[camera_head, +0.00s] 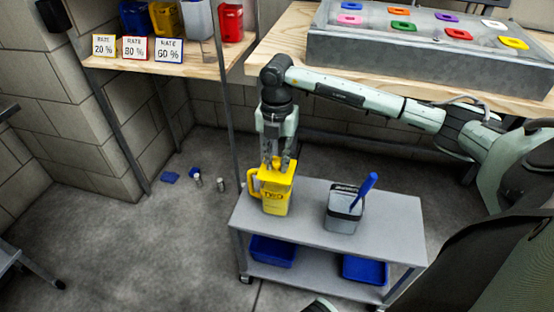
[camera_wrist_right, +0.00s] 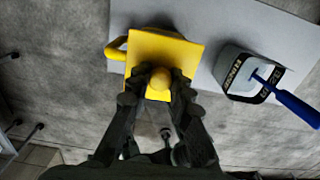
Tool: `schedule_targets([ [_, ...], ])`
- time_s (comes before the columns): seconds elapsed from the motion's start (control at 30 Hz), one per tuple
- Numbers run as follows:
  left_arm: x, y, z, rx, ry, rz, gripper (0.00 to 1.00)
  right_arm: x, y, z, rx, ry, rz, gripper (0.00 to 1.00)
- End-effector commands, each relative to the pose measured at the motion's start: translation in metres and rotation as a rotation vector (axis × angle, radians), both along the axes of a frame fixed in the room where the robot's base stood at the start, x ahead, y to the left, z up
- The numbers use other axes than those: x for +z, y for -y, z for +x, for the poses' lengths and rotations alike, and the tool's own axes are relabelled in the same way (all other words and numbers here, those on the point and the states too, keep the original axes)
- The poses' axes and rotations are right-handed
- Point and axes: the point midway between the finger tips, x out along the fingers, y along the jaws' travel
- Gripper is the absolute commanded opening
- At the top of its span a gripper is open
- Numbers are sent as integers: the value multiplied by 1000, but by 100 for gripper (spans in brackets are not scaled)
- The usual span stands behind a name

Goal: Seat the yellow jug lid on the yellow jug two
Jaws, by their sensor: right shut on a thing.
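The yellow jug two (camera_head: 276,201) stands upright on the grey cart, its handle to the left and dark lettering on its front. The yellow jug lid (camera_head: 276,175) is a square plate with a round knob, over the mouth of the jug. In the right wrist view the lid (camera_wrist_right: 178,52) covers the jug's top, and the jug's handle (camera_wrist_right: 115,48) sticks out at the left. I cannot tell whether the lid is fully down on the rim. My right gripper (camera_head: 276,163) points down from above, its fingers shut on the lid's knob (camera_wrist_right: 160,80). My left gripper is not in view.
A grey container (camera_head: 343,212) with a blue-handled tool (camera_head: 365,190) stands on the cart (camera_head: 398,215) to the right. Blue bins (camera_head: 272,250) are on its lower shelf. Coloured jugs (camera_head: 166,20) stand on a wooden shelf; a grey tray (camera_head: 400,58) holds coloured pieces behind my arm.

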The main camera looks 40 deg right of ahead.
Motion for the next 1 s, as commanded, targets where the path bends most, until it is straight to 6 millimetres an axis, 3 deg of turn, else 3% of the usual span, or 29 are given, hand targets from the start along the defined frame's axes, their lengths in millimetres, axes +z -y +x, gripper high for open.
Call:
schedule_targets([
  [1.0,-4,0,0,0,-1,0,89,-6,0,1,0,0,0,0],
])
